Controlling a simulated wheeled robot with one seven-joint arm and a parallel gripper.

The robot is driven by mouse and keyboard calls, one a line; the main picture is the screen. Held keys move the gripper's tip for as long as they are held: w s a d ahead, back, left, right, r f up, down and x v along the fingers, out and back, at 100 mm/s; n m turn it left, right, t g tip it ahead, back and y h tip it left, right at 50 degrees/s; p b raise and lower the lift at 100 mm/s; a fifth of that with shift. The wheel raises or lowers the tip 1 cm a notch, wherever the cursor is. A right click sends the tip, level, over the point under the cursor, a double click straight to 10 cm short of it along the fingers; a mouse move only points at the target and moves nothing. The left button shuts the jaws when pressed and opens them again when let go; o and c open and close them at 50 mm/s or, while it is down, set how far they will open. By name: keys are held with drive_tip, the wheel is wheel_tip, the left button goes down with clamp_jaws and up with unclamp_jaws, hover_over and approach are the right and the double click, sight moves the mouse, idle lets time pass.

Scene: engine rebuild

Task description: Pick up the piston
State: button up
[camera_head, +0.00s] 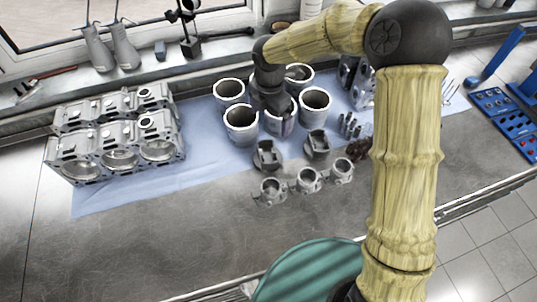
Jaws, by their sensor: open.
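Two dark grey metal pieces that look like pistons stand on the bench in the head view, one (267,155) left of centre and one (317,145) to its right. I cannot tell which piston the task means. My gripper (277,118) hangs down from the dark wrist, behind these two pieces, among the cylinder liners. It is open; its fingertips are small and hard to make out against a liner. Whether anything lies between the fingers is hidden.
Several cylinder liners (241,126) surround my gripper closely. Three ring-shaped metal parts (308,181) stand nearer the bench's front. An engine block (115,135) sits left on the blue cloth (205,158). Blue tool trays (503,112) are at right. The bench front-left (150,250) is clear.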

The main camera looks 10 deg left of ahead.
drive_tip(key=p, duration=0.3)
hover_over(267, 157)
drive_tip(key=f, duration=1.1)
drive_tip(key=shift+w+d+f, duration=0.2)
drive_tip(key=shift+f, duration=0.2)
drive_tip(key=shift+w+d+f, duration=0.15)
drive_tip(key=shift+f, duration=0.1)
drive_tip(key=shift+f+p, duration=0.25)
drive_tip(key=shift+p, duration=0.2)
drive_tip(key=f, duration=0.1)
drive_tip(key=f+p, duration=0.2)
drive_tip(key=f, duration=0.1)
drive_tip(key=shift+s+a, duration=0.3)
drive_tip(key=shift+s, duration=0.1)
drive_tip(key=shift+f, duration=0.3)
